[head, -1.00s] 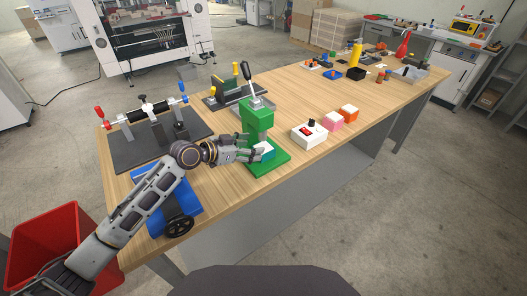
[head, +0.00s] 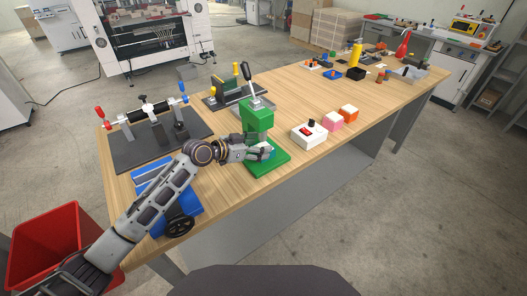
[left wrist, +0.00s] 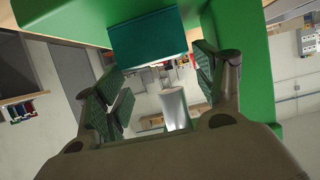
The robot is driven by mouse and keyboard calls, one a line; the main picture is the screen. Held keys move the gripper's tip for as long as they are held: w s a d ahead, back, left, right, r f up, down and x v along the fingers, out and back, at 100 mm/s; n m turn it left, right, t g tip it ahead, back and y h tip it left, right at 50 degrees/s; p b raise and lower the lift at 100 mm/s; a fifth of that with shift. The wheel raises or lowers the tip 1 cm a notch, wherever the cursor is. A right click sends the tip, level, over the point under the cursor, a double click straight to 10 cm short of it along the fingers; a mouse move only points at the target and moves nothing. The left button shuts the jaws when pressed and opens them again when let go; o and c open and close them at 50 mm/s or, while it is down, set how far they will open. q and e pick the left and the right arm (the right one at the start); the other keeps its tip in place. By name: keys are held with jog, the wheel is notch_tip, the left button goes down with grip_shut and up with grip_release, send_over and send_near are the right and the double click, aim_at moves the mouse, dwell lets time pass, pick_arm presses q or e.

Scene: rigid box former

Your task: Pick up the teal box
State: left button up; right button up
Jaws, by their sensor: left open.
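The teal box (left wrist: 148,38) is large at the top of the left wrist view, in front of my fingers and in line with the gap between them. In the head view it sits on the base of the green press (head: 256,118), mostly hidden by my fingers. My left gripper (head: 262,153) is at the front of the press, close to the box. In the left wrist view its fingers (left wrist: 162,90) are spread apart with nothing between them. I cannot tell whether a finger touches the box. My right gripper is not in view.
A blue vise-like device (head: 158,185) lies under my left forearm. A red bin (head: 45,245) is at lower left. The table's front middle is clear.

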pick_arm(q)
jog(key=shift+x, duration=1.4)
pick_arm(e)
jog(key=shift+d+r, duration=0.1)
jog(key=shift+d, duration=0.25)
